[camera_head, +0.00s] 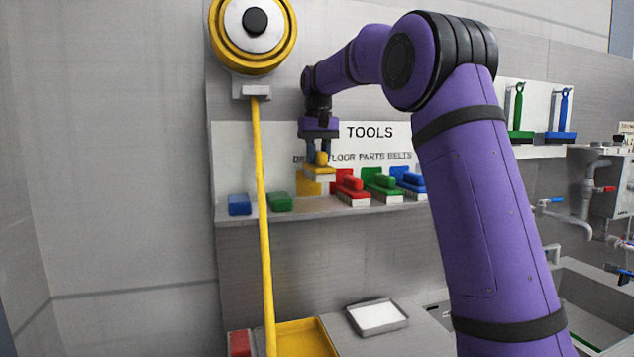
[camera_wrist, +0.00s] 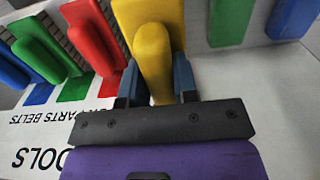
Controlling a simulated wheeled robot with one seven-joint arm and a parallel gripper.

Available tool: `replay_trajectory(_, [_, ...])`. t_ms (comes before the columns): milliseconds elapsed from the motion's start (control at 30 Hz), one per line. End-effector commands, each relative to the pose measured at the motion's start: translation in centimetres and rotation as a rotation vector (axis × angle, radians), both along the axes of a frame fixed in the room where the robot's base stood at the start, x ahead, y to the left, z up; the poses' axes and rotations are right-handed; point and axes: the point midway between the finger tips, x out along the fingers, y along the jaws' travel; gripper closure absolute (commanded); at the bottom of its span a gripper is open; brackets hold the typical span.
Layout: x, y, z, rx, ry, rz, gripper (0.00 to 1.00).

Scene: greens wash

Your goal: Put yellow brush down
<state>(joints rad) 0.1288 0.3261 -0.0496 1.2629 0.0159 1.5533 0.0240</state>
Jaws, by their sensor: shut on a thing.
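The yellow brush (camera_head: 319,175) is in my gripper (camera_head: 319,158), in front of the TOOLS board and left of the red brush (camera_head: 350,187). In the head view its underside looks a little above the shelf (camera_head: 310,211); a yellow patch (camera_head: 306,186) on the board shows behind it. In the wrist view the yellow brush (camera_wrist: 150,20) has its handle between the two blue fingers of my gripper (camera_wrist: 157,85), one on each side. Whether it touches the shelf is hidden.
Red, green (camera_head: 382,186) and blue (camera_head: 412,183) brushes stand in a row to the right. A blue block (camera_head: 239,205) and a green block (camera_head: 279,202) lie to the left. A yellow hose (camera_head: 261,180) hangs in front of the shelf.

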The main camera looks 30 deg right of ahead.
Motion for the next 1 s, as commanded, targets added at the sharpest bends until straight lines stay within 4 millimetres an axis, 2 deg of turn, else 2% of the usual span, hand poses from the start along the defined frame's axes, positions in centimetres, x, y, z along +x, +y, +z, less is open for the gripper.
replay_trajectory(67, [0.7,-0.2,-0.1,0.0,-0.001,0.0,1.0])
replay_trajectory(333, [0.6,-0.1,-2.5,0.0,0.0,0.0,1.0])
replay_trajectory(567, [0.6,-0.1,-3.7,0.0,-0.001,0.0,1.0])
replay_trajectory(800, [0.8,-0.2,-6.7,0.0,0.001,0.0,1.0])
replay_trajectory(1000, [1.0,-0.2,-7.0,0.0,-0.001,0.0,1.0])
